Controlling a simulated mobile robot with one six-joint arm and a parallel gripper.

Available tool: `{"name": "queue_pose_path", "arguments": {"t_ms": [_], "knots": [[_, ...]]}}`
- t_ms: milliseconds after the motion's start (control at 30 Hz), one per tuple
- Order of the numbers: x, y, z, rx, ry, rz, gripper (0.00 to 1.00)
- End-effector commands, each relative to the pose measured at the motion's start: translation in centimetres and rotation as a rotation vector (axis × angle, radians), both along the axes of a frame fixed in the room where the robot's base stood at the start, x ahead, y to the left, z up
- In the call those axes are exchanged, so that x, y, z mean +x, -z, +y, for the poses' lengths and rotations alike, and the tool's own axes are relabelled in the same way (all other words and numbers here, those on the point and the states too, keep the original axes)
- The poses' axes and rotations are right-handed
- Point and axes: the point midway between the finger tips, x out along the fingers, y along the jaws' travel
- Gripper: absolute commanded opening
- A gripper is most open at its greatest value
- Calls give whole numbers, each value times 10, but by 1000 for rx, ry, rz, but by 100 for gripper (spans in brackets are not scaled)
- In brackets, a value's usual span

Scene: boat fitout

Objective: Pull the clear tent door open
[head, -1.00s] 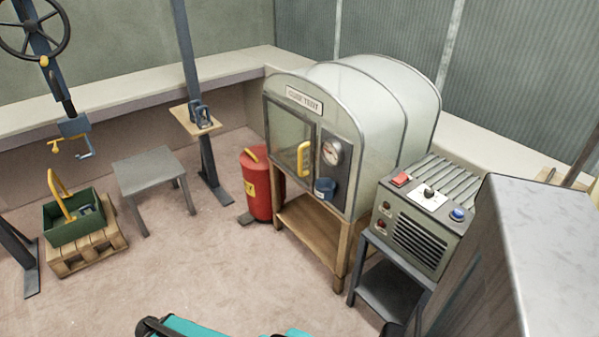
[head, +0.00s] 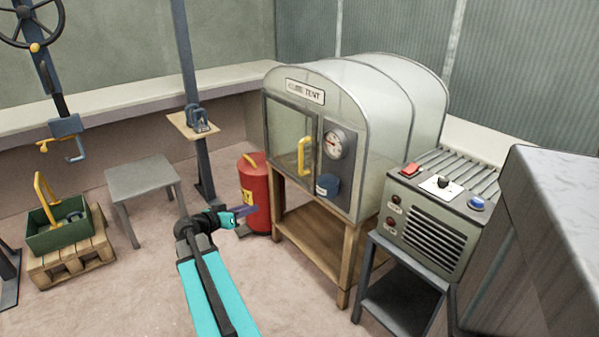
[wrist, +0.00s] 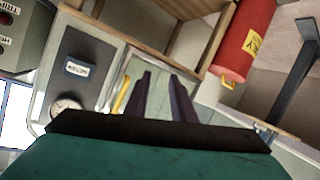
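The cure tent (head: 380,120) is a pale rounded enclosure on a wooden stand. Its clear door (head: 284,132) looks shut in its grey frame, with a yellow upright handle (head: 304,157) on its right side. In the wrist view, which is turned over, the handle (wrist: 121,98) shows just left of my fingers and the clear door (wrist: 160,66) lies beyond them. My gripper (head: 246,212) is in front and left of the tent, lower than the handle and apart from it. Its two dark fingers (wrist: 160,76) stand apart with nothing between them.
A red drum (head: 256,190) stands left of the tent stand, close behind my gripper. A grey control box (head: 432,215) on a stand is to the right. A grey stool (head: 142,176) and a green tote (head: 60,236) on a pallet are at left. The floor in front is clear.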

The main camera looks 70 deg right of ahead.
Motion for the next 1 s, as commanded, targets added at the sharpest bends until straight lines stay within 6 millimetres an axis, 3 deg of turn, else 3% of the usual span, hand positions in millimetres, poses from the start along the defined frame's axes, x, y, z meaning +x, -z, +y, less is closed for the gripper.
{"name": "queue_pose_path", "arguments": {"t_ms": [33,200,400,1000], "knots": [[-11,-11,-19,-63,30,-33,23],[-45,-66,-61,-253,103,-123,23],[-68,-104,-81,-374,137,-173,23],[-74,-110,-89,-390,143,-181,23]]}}
